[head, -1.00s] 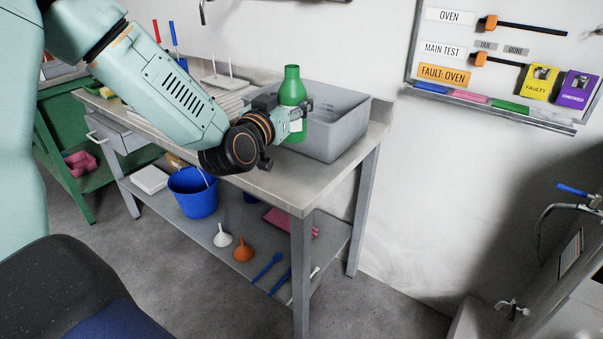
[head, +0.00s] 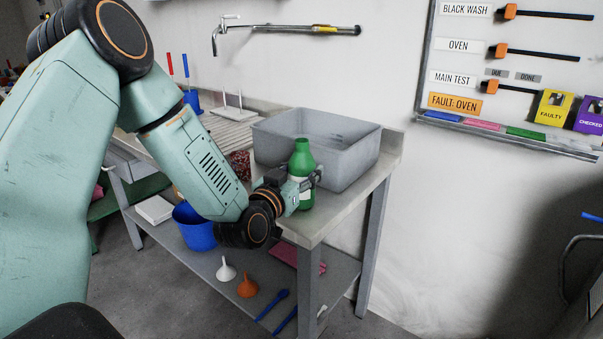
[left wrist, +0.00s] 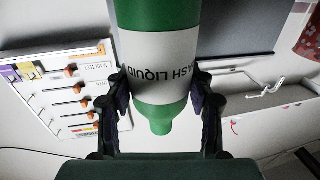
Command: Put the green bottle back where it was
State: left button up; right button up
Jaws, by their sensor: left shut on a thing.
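The green bottle (head: 303,163) with a white label is upright in my left gripper (head: 303,183), at the front of the grey basin and over the front part of the worktop (head: 327,217). In the left wrist view the bottle (left wrist: 158,85) appears upside down, its label partly reading "ASH LIQUID". Both fingers of the left gripper (left wrist: 160,97) press on its sides at the label. I cannot tell whether the bottle's base touches the worktop. My right gripper is not in view.
The grey basin (head: 350,170) stands on the worktop just behind the bottle. A wall tap (head: 285,29) is above it. A shelf below holds a blue bucket (head: 193,227) and funnels. A patterned red item (head: 240,165) stands left of the basin.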

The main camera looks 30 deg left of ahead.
pick_arm(q)
jog(key=shift+s+f, duration=0.1)
jog(key=o, duration=1.3)
jog(key=shift+f, duration=0.1)
jog(key=shift+c, duration=0.2)
jog(key=shift+o, duration=0.5)
